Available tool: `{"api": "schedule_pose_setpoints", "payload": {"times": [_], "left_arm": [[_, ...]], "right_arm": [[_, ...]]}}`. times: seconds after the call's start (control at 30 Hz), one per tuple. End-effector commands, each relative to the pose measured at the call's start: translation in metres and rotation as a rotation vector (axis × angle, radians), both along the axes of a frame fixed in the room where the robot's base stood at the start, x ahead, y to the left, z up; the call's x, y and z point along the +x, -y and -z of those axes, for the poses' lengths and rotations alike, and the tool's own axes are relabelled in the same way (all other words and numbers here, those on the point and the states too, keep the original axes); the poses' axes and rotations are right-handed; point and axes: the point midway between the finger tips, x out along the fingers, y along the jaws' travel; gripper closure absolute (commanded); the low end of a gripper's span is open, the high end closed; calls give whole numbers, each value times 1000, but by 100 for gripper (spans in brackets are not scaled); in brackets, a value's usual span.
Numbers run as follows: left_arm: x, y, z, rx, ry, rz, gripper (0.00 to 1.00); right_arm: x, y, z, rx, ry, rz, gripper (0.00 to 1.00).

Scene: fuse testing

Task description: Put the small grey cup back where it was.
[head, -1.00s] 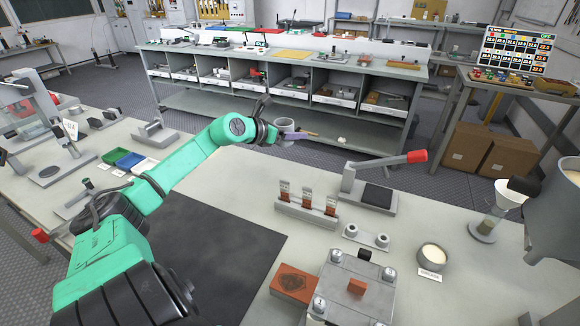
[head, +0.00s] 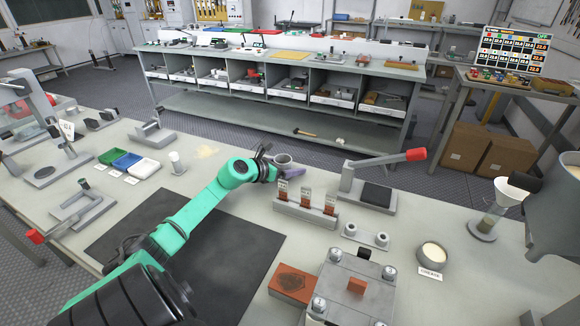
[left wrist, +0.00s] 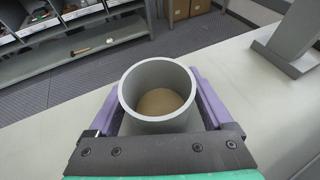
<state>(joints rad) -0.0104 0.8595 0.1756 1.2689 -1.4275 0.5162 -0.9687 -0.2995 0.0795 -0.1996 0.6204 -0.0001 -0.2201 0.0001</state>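The small grey cup (head: 283,160) is round and open at the top. In the left wrist view the cup (left wrist: 157,112) stands upright between my purple fingers, with sand-coloured material (left wrist: 160,103) inside. My left gripper (head: 281,168) is shut on the cup, one finger on each side. It is at the far edge of the table, just behind the rack of brown samples. I cannot tell whether the cup's base touches the table; its lower part is hidden.
The rack with three brown samples (head: 306,207) stands close in front of the cup. A lever press (head: 372,192) stands to the right. A pale sand patch (head: 207,152) and a small clear container (head: 177,163) lie to the left. A dark mat (head: 185,245) covers the front.

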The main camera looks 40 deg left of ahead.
Motion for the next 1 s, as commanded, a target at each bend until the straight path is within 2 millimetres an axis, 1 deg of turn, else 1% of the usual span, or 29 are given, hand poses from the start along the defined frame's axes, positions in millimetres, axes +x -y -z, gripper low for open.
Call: {"api": "schedule_pose_setpoints", "payload": {"times": [0.27,0.37,0.47,0.57,0.77,1.0], "left_arm": [[0,0,-1,0,0,0,4],[0,0,-4,0,0,0,4],[-5,-1,-5,0,-1,-1,4],[-17,-2,-8,3,-4,0,4],[-46,-3,-21,3,-4,1,4],[-88,-7,-39,-2,-3,-1,4]], "right_arm": [[0,-1,0,2,0,1,0],[0,-1,-4,2,0,1,0],[0,-1,-4,2,0,1,0],[0,-1,-4,2,0,0,0],[0,-1,-5,2,0,0,0],[0,-1,-8,1,0,0,0]]}}
